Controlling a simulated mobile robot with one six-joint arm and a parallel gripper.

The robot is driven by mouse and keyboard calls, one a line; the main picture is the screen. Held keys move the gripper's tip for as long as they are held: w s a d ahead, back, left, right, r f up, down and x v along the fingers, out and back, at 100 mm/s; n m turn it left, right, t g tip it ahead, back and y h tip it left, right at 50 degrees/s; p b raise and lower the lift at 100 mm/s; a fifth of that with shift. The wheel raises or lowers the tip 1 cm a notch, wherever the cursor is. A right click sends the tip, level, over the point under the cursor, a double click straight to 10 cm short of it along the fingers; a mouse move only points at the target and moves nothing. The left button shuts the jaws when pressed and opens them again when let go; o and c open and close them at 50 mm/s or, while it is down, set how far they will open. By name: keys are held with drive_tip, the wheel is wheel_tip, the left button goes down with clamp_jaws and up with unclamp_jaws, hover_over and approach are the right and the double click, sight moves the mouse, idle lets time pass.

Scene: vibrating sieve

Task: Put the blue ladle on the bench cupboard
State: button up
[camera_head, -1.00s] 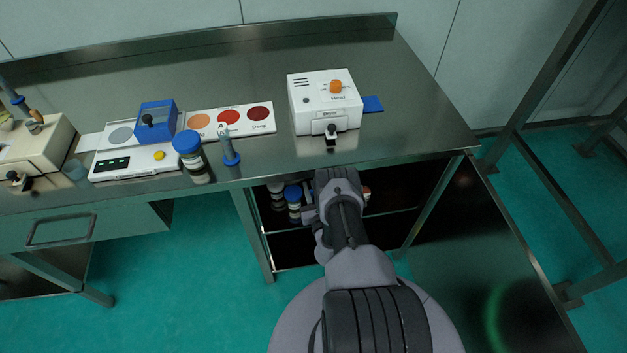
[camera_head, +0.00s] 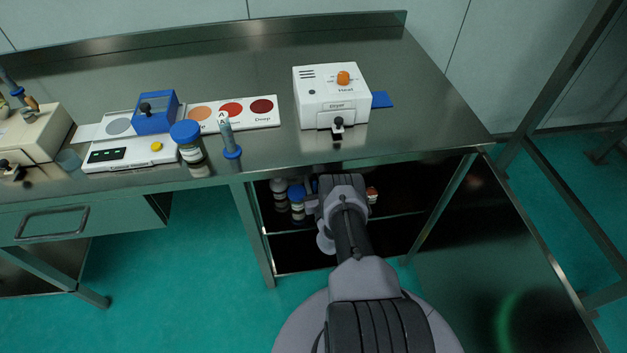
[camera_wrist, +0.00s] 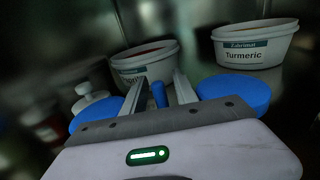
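My gripper (camera_wrist: 159,90) reaches into the open cupboard (camera_head: 278,272) under the bench, mostly hidden behind my arm in the head view. In the wrist view its two fingers stand apart. A slim blue upright piece, apparently the blue ladle's handle (camera_wrist: 158,95), shows between them, with what look like narrow gaps on either side. The ladle's bowl is hidden, so I cannot tell what it rests on.
In the wrist view, a Turmeric tub (camera_wrist: 256,45) and another tub (camera_wrist: 146,64) stand beyond the fingers. Blue-lidded jars (camera_wrist: 235,93) flank them closely. On the bench top are a white dryer (camera_head: 330,97) and a blue-lidded jar (camera_head: 189,143).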

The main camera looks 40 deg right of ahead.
drive_tip(key=shift+s+a+r, duration=0.1)
drive_tip(key=shift+s+r, duration=0.1)
drive_tip(key=p+v, duration=0.5)
drive_tip(key=v, duration=0.6)
drive_tip(key=shift+s+p, duration=0.15)
drive_tip(key=shift+p, duration=0.2)
drive_tip(key=shift+s+a, duration=0.15)
